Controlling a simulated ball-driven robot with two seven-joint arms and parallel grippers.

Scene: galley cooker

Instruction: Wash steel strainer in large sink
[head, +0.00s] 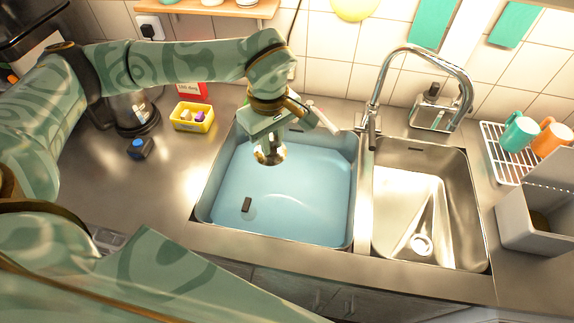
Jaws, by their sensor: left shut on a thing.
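The large sink (206,194) is the left basin and looks filled with blue water. My left gripper (270,137) points down over the back of this sink. It is shut on the steel strainer (268,157), a small shiny round metal thing just under the fingers. The gripper hides much of the strainer, and I cannot tell whether it touches the water. My right gripper is out of view.
A small dark block (246,204) is in the large sink. A tall faucet (375,105) stands between the basins; the right basin (462,200) is smaller. A yellow tub (192,124) and a dark blue item (140,149) stand left. A rack (497,150) with mugs is right.

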